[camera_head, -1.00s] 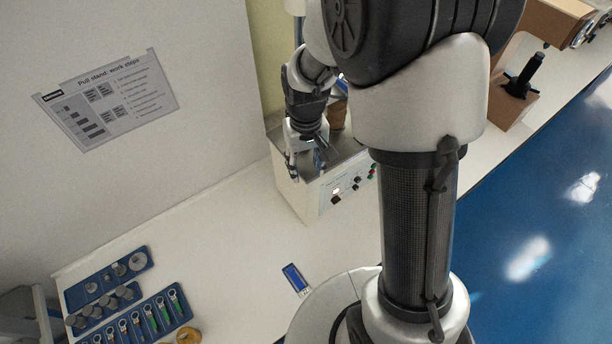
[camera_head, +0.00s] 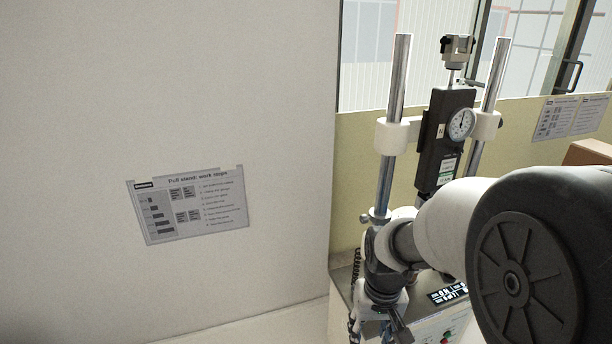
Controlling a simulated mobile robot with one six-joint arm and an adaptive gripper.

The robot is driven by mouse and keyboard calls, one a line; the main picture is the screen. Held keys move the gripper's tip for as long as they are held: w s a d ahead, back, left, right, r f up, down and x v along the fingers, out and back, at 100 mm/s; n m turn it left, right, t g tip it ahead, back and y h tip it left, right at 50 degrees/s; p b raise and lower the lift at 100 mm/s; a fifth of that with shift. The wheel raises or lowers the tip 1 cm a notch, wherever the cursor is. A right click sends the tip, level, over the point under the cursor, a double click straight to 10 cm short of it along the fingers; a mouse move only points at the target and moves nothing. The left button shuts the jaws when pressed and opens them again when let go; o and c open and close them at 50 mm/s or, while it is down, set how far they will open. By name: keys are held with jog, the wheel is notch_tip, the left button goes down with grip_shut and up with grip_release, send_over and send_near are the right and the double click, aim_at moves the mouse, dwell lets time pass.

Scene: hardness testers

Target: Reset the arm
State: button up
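My arm comes in from the lower right, with a large black joint cap and a white link filling that corner. My gripper (camera_head: 398,328) hangs low at the end of the arm, over the front of the pull stand's base. Its fingers are small, dark and partly merged with the things behind them, so I cannot tell whether they are open or shut. No held object can be made out. The pull stand (camera_head: 398,90) has two upright metal columns, with a black force gauge (camera_head: 445,135) with a round dial between them. My arm hides part of the stand.
The stand's control box (camera_head: 430,330) has a lit display (camera_head: 450,295) and buttons close to my gripper. A plain wall with a "Pull stand: work steps" sheet (camera_head: 190,205) is at left. Windows and more posted sheets (camera_head: 570,117) are behind at right.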

jog(key=s+f+t+b, duration=0.2)
jog(key=s+f+b, duration=0.1)
jog(key=s+b, duration=0.6)
jog(key=s+f+t+b, duration=0.1)
jog(key=s+f+b, duration=0.2)
jog(key=s+b, duration=0.5)
jog(key=shift+s+f+t+b, duration=0.15)
jog(key=shift+s+t+b, duration=0.25)
jog(key=shift+b, duration=0.4)
